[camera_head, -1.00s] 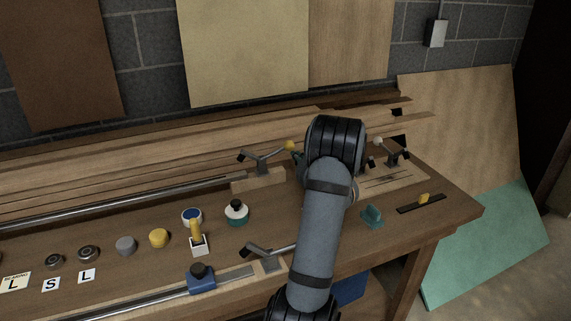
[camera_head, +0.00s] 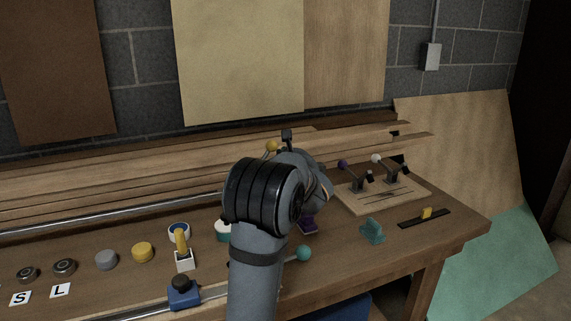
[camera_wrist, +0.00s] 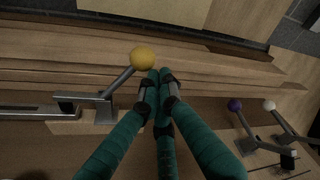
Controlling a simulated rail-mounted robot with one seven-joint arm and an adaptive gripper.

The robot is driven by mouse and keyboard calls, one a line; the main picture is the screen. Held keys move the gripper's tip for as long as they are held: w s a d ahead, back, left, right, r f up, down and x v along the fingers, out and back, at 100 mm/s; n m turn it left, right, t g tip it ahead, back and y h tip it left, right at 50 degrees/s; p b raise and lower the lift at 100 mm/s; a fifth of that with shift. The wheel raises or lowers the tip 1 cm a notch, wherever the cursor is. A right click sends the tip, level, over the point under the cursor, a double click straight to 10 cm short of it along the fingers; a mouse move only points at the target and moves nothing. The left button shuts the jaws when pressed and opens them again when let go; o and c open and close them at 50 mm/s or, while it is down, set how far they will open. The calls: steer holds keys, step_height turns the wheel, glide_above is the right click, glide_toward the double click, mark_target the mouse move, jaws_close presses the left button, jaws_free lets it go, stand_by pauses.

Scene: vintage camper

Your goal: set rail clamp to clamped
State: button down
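A toggle clamp with a yellow-knobbed lever (camera_head: 272,146) stands at the end of the rear metal rail. In the wrist view, its yellow knob (camera_wrist: 143,58) tops a slanting lever, and its grey arm with a black tip (camera_wrist: 67,107) reaches left over the rail end. My gripper (camera_wrist: 160,78) has its teal fingers brought together, with nothing seen between them. The fingertips are just right of the yellow knob; whether they touch it I cannot tell. In the head view my arm hides the gripper and most of this clamp.
Clamps with purple (camera_head: 342,164) and white (camera_head: 377,158) knobs stand on a board to the right. A teal knob (camera_head: 303,253) shows beside my arm at the front. Stacked planks lie behind. Pucks, a yellow-handled switch (camera_head: 182,243) and a blue block (camera_head: 184,293) stand left.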

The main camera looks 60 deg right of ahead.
steer(key=shift+r, duration=0.1)
steer(key=shift+a, duration=0.1)
stand_by(0.4)
steer(key=b+v, duration=0.1)
steer(key=v, duration=0.9)
steer(key=p+x, duration=0.1)
steer(key=x, duration=0.9)
stand_by(0.3)
